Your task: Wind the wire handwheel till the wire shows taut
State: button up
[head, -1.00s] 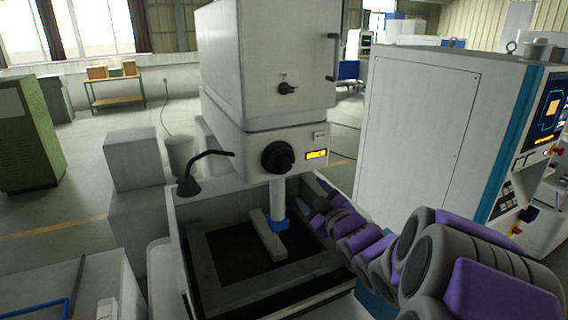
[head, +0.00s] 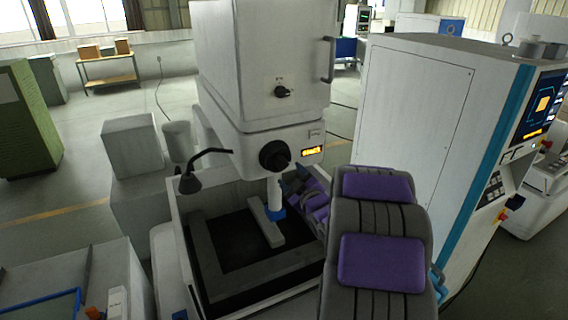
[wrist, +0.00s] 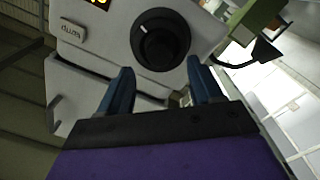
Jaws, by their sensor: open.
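The black wire handwheel (head: 274,156) sits on the front of the white machine head in the head view. It also shows in the wrist view (wrist: 160,39), with a white mark on its hub, just beyond my fingertips. A small amber display (head: 312,150) is lit to the right of the wheel; its text is too small to read. My gripper (wrist: 160,88) is open and empty, its two blue fingers pointing at the wheel's lower part, apart from it as far as I can tell. In the head view my arm largely hides the gripper.
A smaller black knob (head: 282,92) is on the upper cabinet. A black gooseneck lamp (head: 191,182) stands left of the wheel. Below lies the open work tank (head: 225,268) with a grey bar in it. A white control cabinet (head: 415,110) stands close on the right.

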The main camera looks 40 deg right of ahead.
aim_at(283, 166)
jog(key=shift+p+x, duration=0.6)
jog(key=shift+x, duration=2.55)
jog(key=c, duration=1.1)
